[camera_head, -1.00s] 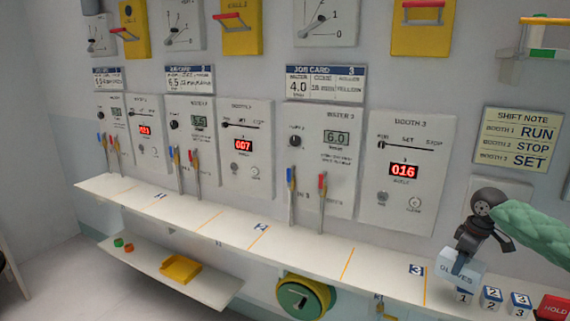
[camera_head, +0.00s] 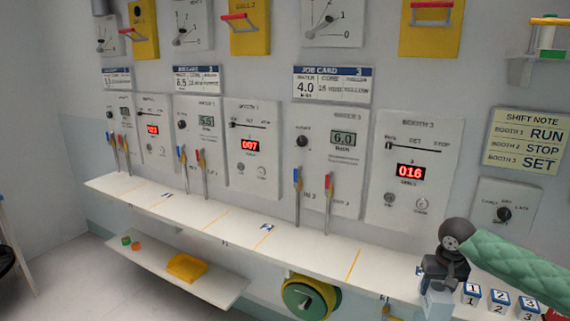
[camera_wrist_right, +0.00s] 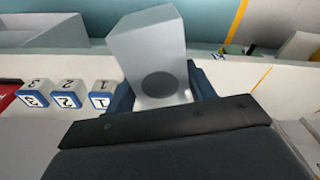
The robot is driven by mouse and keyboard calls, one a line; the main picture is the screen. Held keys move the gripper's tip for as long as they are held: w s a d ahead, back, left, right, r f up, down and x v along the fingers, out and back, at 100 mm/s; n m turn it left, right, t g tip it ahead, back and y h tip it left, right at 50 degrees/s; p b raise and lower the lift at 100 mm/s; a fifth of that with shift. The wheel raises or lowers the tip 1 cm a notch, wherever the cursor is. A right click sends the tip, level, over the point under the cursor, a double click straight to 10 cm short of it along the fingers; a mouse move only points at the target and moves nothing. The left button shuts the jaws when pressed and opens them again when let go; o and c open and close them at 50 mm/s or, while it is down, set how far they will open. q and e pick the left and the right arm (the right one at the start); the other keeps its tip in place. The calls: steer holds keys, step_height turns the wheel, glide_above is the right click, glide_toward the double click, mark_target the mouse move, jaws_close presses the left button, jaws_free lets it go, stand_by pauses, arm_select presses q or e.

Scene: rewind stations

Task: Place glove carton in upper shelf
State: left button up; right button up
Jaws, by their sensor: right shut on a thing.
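The glove carton (camera_head: 436,303) is a small pale blue-white box at the lower right of the head view. My right gripper (camera_head: 438,284) is shut on it from above, at the right end of the long white shelf (camera_head: 220,226). In the right wrist view the carton (camera_wrist_right: 150,45) sits between the blue fingers of my right gripper (camera_wrist_right: 162,92), with a dark round spot on its near face. I cannot tell whether the carton touches the shelf. A lower white shelf (camera_head: 140,254) hangs at the left. My left gripper is not in view.
Numbered blocks (camera_head: 499,297) stand right of the carton. The lower shelf holds a yellow tray (camera_head: 186,267) and small green and orange pieces. Levers with blue and red handles (camera_head: 328,190) rise by the wall above the long shelf. A green-yellow round handle (camera_head: 306,298) is below it.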

steer(key=s+a+f+n, duration=0.1)
steer(key=s+a+f, duration=0.1)
steer(key=a, duration=0.6)
steer(key=s+a+f+n, duration=0.1)
steer(key=s+a+f, duration=0.1)
steer(key=a, duration=0.7)
steer(key=s+a+f+n, duration=0.1)
steer(key=a+f, duration=0.3)
steer(key=a, duration=0.4)
steer(key=shift+s+a, duration=0.35)
steer(key=shift+s, duration=0.25)
